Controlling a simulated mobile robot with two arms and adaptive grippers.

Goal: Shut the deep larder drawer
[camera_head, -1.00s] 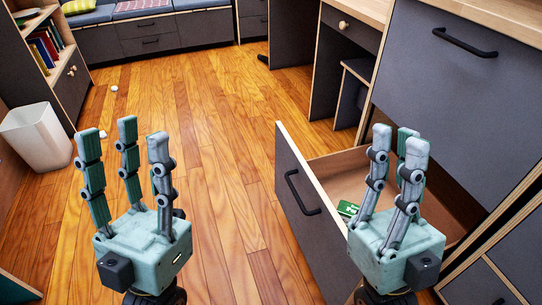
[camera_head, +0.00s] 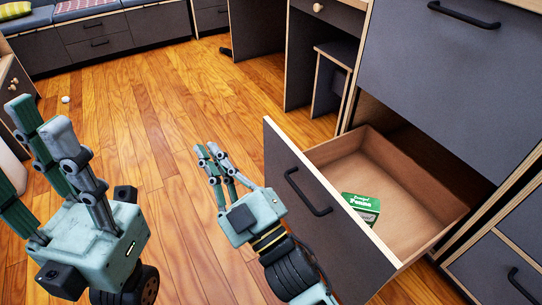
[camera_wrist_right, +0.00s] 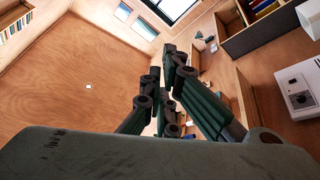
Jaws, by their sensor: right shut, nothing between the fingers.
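The deep larder drawer (camera_head: 330,215) stands pulled out from the cabinet at the right in the head view. Its grey front has a black bar handle (camera_head: 307,192), and its inside is bare wood with a green box (camera_head: 361,207) near the front. My right gripper (camera_head: 208,152) is shut and empty, just left of the drawer front and apart from the handle. In the right wrist view its fingers (camera_wrist_right: 168,75) are close together and point up toward the ceiling. My left gripper (camera_head: 35,125) is open and empty at the left edge, over the floor.
A closed grey cabinet front (camera_head: 445,70) is above the drawer. Another closed front (camera_head: 505,255) is at lower right. A desk recess (camera_head: 325,75) lies behind the drawer. Wooden floor (camera_head: 170,90) is clear ahead. A bench with drawers (camera_head: 95,40) stands far back.

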